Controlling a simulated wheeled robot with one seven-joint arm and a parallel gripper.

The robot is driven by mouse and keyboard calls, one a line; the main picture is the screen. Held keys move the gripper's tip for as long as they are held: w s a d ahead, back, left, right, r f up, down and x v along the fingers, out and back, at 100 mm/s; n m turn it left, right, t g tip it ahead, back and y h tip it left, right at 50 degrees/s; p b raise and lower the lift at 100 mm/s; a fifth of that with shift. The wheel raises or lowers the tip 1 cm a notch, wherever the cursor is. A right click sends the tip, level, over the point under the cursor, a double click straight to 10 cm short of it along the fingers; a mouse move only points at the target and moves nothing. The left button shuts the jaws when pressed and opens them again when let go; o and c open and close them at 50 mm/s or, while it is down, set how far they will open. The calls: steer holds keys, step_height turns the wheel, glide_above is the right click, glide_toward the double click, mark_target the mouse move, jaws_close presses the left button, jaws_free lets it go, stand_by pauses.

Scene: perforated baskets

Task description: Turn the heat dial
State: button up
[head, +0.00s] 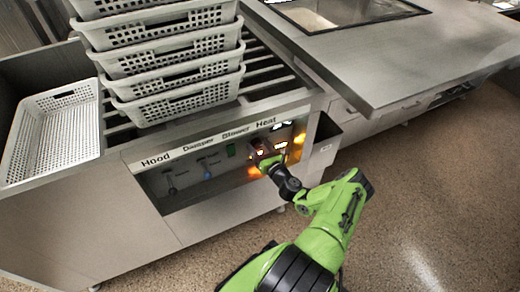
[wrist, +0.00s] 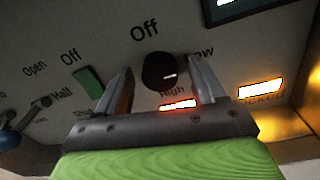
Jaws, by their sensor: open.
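The heat dial is a round black knob (wrist: 160,72) in the wrist view, with a small light mark on its lower right side. The words Off, Low (partly hidden) and High are printed around it. My gripper (wrist: 162,84) is open, with one finger on each side of the dial. I cannot tell whether either finger touches it. In the head view my gripper (head: 268,163) is at the control panel (head: 222,172) under the Heat label, and it hides the dial there.
A green switch (wrist: 88,84) and a blue-ended lever (wrist: 10,138) sit left of the dial. Lit orange indicators (wrist: 260,90) are at right. Stacked white baskets (head: 175,65) stand above the panel; another basket (head: 30,128) is at left. The floor (head: 430,190) at right is clear.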

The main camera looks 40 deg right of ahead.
steer(key=shift+c, duration=0.2)
steer(key=c, duration=1)
steer(key=n+p, duration=0.1)
steer(key=n, duration=0.3)
steer(key=shift+a+r+n, duration=0.1)
steer(key=shift+n, duration=0.3)
steer(key=n+p, duration=0.1)
steer(key=n, duration=0.3)
steer(key=shift+a+g, duration=0.1)
steer(key=shift+g, duration=0.3)
steer(key=n+p, duration=0.1)
steer(key=n, duration=0.3)
steer(key=shift+n+h, duration=0.3)
steer(key=shift+a+n+p, duration=0.1)
steer(key=shift+n+p, duration=0.6)
steer(key=shift+n, duration=1.1)
